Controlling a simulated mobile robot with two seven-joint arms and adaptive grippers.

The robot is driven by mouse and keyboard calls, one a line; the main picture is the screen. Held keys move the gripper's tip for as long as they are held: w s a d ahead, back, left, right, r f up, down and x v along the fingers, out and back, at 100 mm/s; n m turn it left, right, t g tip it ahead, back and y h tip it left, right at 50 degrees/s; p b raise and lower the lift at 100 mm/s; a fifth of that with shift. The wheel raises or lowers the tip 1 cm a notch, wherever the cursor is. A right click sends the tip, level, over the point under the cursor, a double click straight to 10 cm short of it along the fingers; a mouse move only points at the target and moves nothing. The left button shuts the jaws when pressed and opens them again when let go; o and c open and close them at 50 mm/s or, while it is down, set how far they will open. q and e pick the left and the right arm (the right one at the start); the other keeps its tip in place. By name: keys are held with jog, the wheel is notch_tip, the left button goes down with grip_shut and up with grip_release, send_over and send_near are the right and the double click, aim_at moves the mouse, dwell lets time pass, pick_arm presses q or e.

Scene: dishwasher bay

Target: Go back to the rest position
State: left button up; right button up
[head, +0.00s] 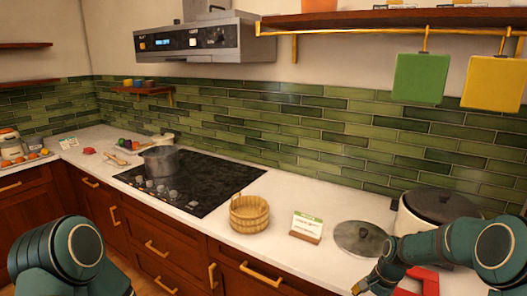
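My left arm shows as a teal elbow at the lower left, in front of the drawers; its gripper is out of the frame. My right arm reaches in from the lower right over the counter's front edge. The end of my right gripper (372,284) is partly visible at the bottom edge, below a round lid (360,238). Its fingers are too cut off and small to tell whether they are open or shut, or whether they hold anything.
The white counter (290,198) holds a grey pot (160,160) on the black cooktop (195,183), a wooden bucket (249,214), a small card stand (306,227) and a large white cooker (436,208). A red object (428,280) lies beside my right arm. A hood and shelf hang above.

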jog(key=s+a+f+n+t+y+b, duration=0.15)
jog(key=s+a+f+n, duration=0.45)
jog(key=s+a+f, duration=0.8)
pick_arm(q)
jog(key=f, duration=0.1)
jog(key=s+f+b, duration=0.1)
jog(key=f, duration=0.1)
jog(key=shift+d, duration=0.1)
pick_arm(e)
jog(key=s+a+n, duration=0.3)
jog(key=s+a, duration=0.2)
jog(key=s, duration=0.3)
jog(key=shift+s+a, duration=0.25)
jog(key=shift+a, duration=0.1)
